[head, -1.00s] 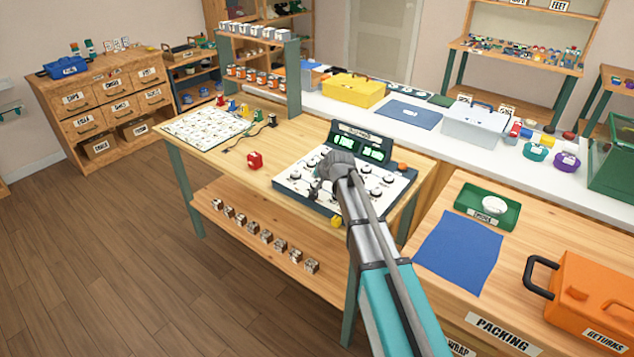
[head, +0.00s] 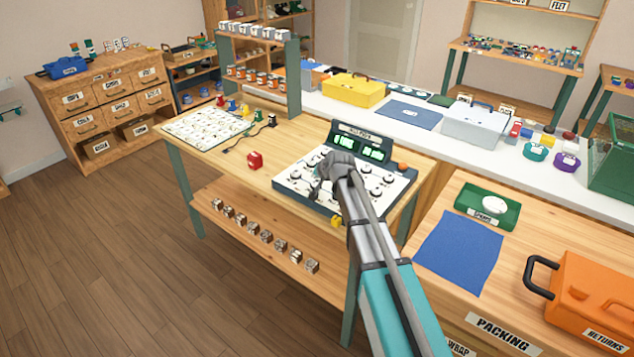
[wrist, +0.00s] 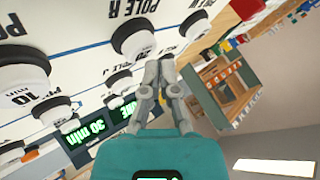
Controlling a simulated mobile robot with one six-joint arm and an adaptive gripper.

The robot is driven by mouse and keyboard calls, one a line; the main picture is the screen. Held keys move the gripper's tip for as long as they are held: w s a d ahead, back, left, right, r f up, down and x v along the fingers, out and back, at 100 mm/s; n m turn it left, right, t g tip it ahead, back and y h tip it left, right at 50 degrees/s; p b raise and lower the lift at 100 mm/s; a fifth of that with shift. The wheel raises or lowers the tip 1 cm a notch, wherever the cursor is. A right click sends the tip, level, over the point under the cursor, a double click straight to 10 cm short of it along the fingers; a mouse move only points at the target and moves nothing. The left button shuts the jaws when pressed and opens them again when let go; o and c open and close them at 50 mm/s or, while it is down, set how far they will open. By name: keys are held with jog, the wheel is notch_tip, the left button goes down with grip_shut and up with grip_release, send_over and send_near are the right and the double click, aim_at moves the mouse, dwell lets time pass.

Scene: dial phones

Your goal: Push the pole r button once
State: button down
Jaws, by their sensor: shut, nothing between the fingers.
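The control panel (head: 292,180) is a white sloped face with several dark-based, white-capped knobs and buttons and a dark green-lit display (head: 375,154) behind it. In the wrist view, upside-down large "POLE R" lettering (wrist: 128,8) stands by a white-capped round control (wrist: 133,38). A smaller white-capped control (wrist: 118,82) has small lettering beside it that is hard to read. My gripper (wrist: 163,62) is shut and empty, its tips close to these controls. I cannot tell whether they touch anything.
A yellow piece (head: 336,221) is at the panel's front edge. A blue mat (head: 458,250) and an orange box (head: 590,295) lie on the bench to the right.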

aim_at(316, 183)
jog(key=shift+f+b, duration=0.6)
jog(key=shift+f, duration=0.05)
dwell(0.8)
jog(key=shift+r, duration=0.15)
jog(key=shift+r+p, duration=0.6)
jog(key=shift+p, duration=0.15)
notch_tip(316, 183, up, 6)
jog(key=p, duration=0.6)
jog(key=shift+s, duration=0.1)
dwell(0.9)
jog(key=s+d+f+n+g+h, duration=0.1)
jog(key=s+d+g, duration=0.1)
jog(key=s+d, duration=0.4)
jog(key=s+d+f+n+g+h+p, duration=0.1)
jog(key=s+d, duration=0.6)
jog(key=s, duration=0.8)
jog(key=s+d+f+n+g+h, duration=0.1)
jog(key=s+d+g, duration=0.4)
jog(key=s, duration=0.5)
jog(key=shift+s+d+f+h+p, duration=0.35)
jog(key=shift+d+f+h, duration=0.15)
jog(key=shift+d+h, duration=0.3)
